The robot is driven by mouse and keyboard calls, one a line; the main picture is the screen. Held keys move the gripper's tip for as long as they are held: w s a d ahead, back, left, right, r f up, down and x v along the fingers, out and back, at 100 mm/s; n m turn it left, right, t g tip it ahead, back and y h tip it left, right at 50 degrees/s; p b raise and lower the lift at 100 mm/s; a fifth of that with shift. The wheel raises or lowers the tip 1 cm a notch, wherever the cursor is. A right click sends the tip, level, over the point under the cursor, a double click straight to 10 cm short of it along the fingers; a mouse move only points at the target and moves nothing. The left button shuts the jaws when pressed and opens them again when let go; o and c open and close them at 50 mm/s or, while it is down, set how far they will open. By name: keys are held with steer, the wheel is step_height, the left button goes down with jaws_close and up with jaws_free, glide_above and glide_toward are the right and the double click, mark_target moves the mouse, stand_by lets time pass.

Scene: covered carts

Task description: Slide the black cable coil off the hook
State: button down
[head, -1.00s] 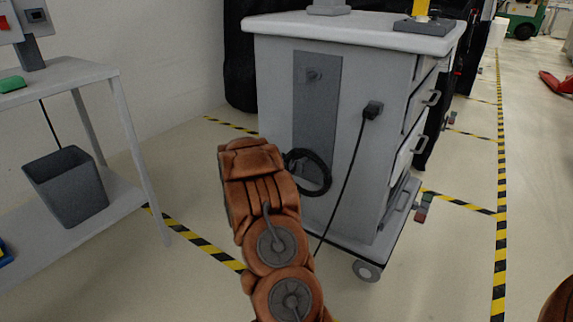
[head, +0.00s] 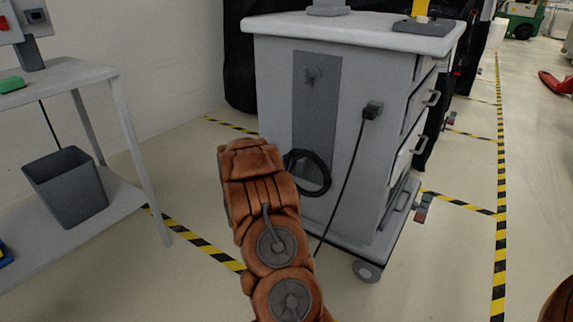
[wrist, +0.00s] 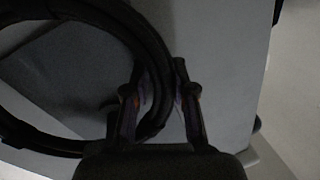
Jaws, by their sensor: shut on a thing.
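The black cable coil (head: 327,172) is a dark ring in front of the cart's grey side panel (head: 304,120), just right of my arm. The hook (head: 315,75) is a small grey peg high on that panel. The coil is well below this hook, with a gap between them in the head view. In the wrist view the coil (wrist: 125,27) fills the left side, and its right strand runs between the fingers of my gripper (wrist: 160,75), which is shut on it. My arm hides the gripper in the head view.
The cart (head: 270,75) has a plug (head: 372,110) with a black cord hanging down its side. A grey table (head: 90,70) with a bin (head: 66,186) on its lower shelf stands left. Open floor lies between table and cart.

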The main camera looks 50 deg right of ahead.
steer(key=shift+r, duration=0.15)
steer(key=shift+r+p, duration=0.5)
steer(key=shift+p, duration=0.05)
steer(key=shift+a, duration=0.1)
steer(key=a+p, duration=0.1)
steer(key=a, duration=0.8)
steer(key=shift+s+a, duration=0.2)
steer(key=shift+a, duration=0.2)
stand_by(0.8)
